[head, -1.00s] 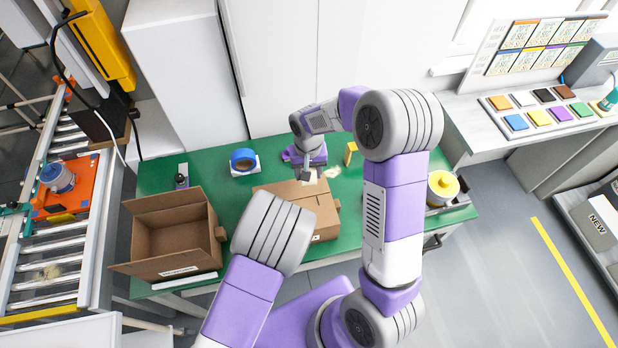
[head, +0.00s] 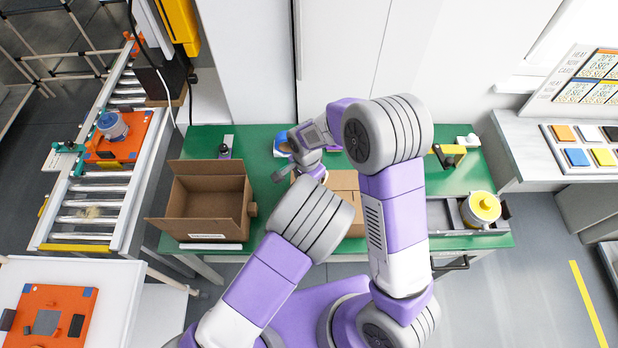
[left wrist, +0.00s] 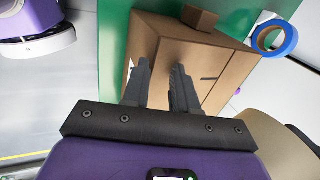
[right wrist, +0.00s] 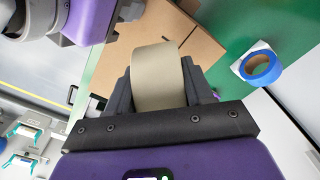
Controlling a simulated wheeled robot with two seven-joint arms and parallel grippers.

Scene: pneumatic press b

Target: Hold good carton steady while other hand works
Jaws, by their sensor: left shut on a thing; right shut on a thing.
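The good carton (head: 345,184) is a brown closed box on the green table, partly covered by my arms in the head view. In the left wrist view the carton (left wrist: 210,65) fills the middle. My left gripper (left wrist: 160,68) is shut on it at an edge; my left arm hides this grip in the head view. My right gripper (right wrist: 160,88) is shut on a tan tape roll (right wrist: 158,72). In the head view my right gripper (head: 314,170) is near the carton's back left corner; whether the roll touches the carton cannot be told.
An open empty carton (head: 205,208) stands to the left on the green table (head: 260,190). A blue tape roll (head: 282,143) lies behind my right gripper. A yellow-topped roll (head: 484,207) sits at the right end. A roller conveyor (head: 92,215) runs at far left.

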